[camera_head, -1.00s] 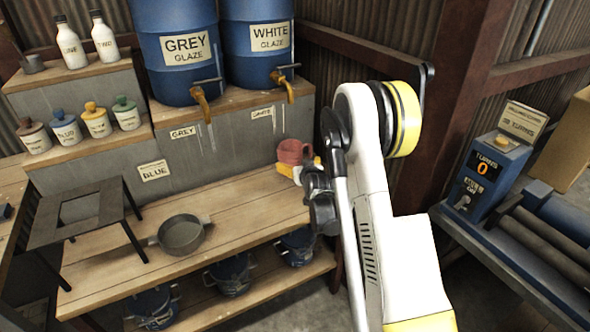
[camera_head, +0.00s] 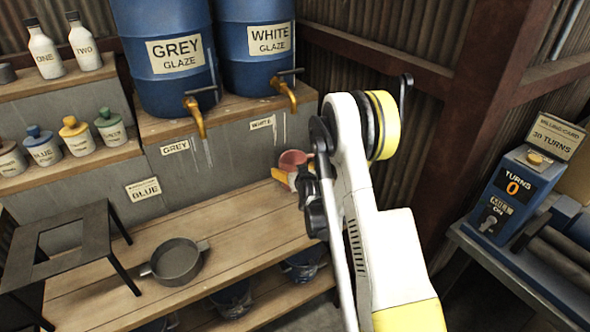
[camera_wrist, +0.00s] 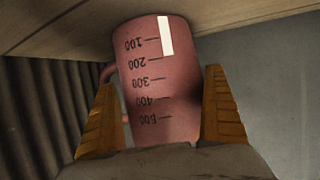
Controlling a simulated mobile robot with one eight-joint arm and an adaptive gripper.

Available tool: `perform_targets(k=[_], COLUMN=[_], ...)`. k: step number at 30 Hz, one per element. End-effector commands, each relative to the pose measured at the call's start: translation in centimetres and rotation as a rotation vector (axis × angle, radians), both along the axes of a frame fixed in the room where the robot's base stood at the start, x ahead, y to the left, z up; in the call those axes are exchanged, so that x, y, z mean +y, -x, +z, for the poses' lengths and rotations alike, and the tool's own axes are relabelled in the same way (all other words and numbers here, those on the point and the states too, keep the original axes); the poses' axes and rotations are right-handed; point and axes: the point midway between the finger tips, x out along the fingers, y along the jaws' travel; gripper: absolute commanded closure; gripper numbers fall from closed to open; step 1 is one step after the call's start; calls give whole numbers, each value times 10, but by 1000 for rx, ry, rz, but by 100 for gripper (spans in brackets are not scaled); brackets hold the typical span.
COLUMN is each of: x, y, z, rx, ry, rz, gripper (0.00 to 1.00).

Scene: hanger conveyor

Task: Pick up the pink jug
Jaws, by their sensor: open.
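The pink jug (camera_head: 293,160) stands on the wooden bench at its right end, partly hidden behind my arm in the head view. In the wrist view the pink jug (camera_wrist: 158,80) fills the middle, with dark measuring marks, a white strip and a handle on its left side. My gripper (camera_wrist: 163,115) has its two yellow-orange fingers apart, one on each side of the jug. A small gap shows at the right finger; whether the left finger touches is unclear. In the head view my gripper (camera_head: 290,179) is mostly hidden by the arm.
A grey pan (camera_head: 176,263) and a dark stand (camera_head: 60,240) are on the bench to the left. Blue glaze barrels (camera_head: 165,55) with brass taps stand on the ledge above. A blue turns box (camera_head: 508,195) is at the right. Bare bench lies between pan and jug.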

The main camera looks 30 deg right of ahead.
Motion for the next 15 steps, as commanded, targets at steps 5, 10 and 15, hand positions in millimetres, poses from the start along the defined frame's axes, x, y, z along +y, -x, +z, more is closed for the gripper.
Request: perform_targets(k=[5, 10, 15], x=[0, 0, 0], y=[0, 0, 0], z=[0, 0, 1], rx=[0, 0, -1], ry=[0, 0, 0], rz=[0, 1, 0], gripper=[28, 65, 65])
